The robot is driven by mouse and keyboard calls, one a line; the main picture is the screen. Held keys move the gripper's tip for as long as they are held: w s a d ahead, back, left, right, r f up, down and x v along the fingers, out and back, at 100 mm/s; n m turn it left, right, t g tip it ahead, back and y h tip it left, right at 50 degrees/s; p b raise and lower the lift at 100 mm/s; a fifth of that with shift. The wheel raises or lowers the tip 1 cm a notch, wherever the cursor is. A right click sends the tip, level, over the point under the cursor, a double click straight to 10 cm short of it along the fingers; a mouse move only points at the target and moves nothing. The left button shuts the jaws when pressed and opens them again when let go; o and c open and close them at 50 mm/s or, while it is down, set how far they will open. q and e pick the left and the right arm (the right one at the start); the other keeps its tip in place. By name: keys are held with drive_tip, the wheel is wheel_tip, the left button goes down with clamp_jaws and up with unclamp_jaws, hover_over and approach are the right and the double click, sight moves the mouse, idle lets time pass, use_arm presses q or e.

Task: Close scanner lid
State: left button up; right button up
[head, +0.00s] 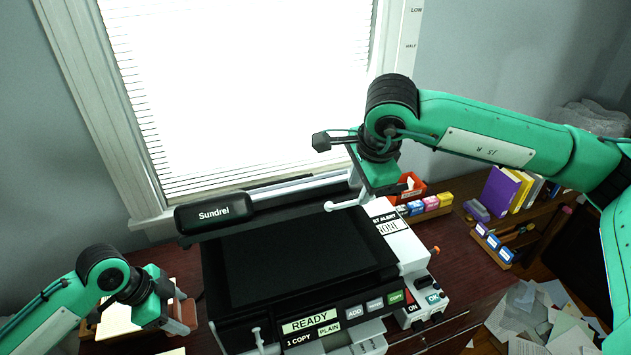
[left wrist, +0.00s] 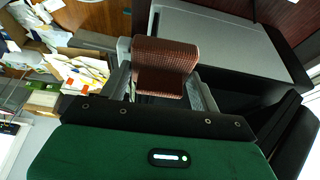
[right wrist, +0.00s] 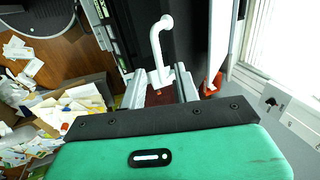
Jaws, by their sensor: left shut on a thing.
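The scanner lid (head: 270,200) stands raised at the back of the copier, seen nearly edge-on, with a "Sundrel" label block (head: 214,213) at its left. The black flat scanner bed (head: 310,255) lies exposed in front. My right gripper (head: 362,192) is at the lid's right end; its fingers (right wrist: 160,88) are apart in the right wrist view. A white hooked handle (right wrist: 158,38) shows between and beyond them; contact is unclear. My left gripper (head: 182,316) is left of the copier, shut on a brown textured block (left wrist: 166,66).
The front panel (head: 335,318) has a READY display and buttons. A second white hook (head: 257,337) is at the front. Coloured boxes (head: 430,205) and an orange-red bin (head: 411,187) stand at the right. A window (head: 245,90) is behind. Papers (head: 525,315) litter the lower right.

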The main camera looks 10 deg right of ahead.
sight(355, 201)
drive_tip(key=shift+p+x, duration=0.4)
drive_tip(key=shift+x, duration=1.25)
clamp_jaws()
